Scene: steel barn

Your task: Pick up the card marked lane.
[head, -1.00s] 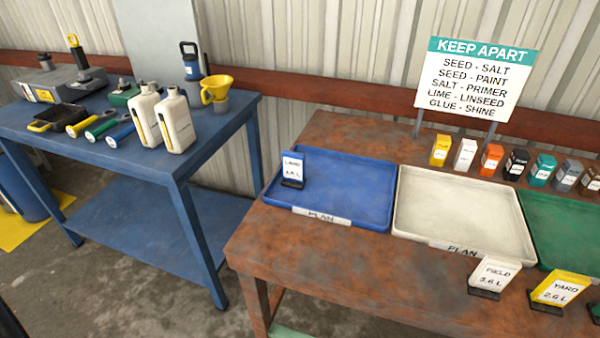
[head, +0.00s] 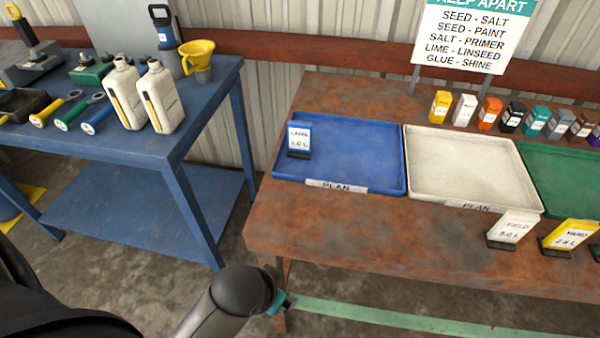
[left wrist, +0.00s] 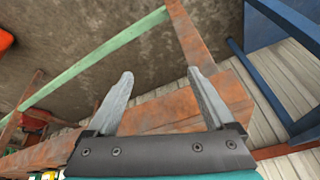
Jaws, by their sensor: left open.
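The card marked lane (head: 299,138) is white with a blue edge and stands upright in a small dark holder. It is in the left part of the blue tray (head: 385,186) on the rusty table in the head view. My left arm comes in at the bottom of the head view, in front of and below the table; its fingers are not clear there. In the left wrist view my left gripper (left wrist: 161,76) is open, with nothing between its fingers. The card is not seen in that view. My right gripper is not in view.
A cream tray (head: 478,140) and a green tray (head: 570,195) sit right of the blue one. Field (head: 512,228) and yard (head: 570,236) cards stand at the front edge. Small coloured cartons line the back. A blue bench (head: 160,155) with bottles stands left, across a floor gap.

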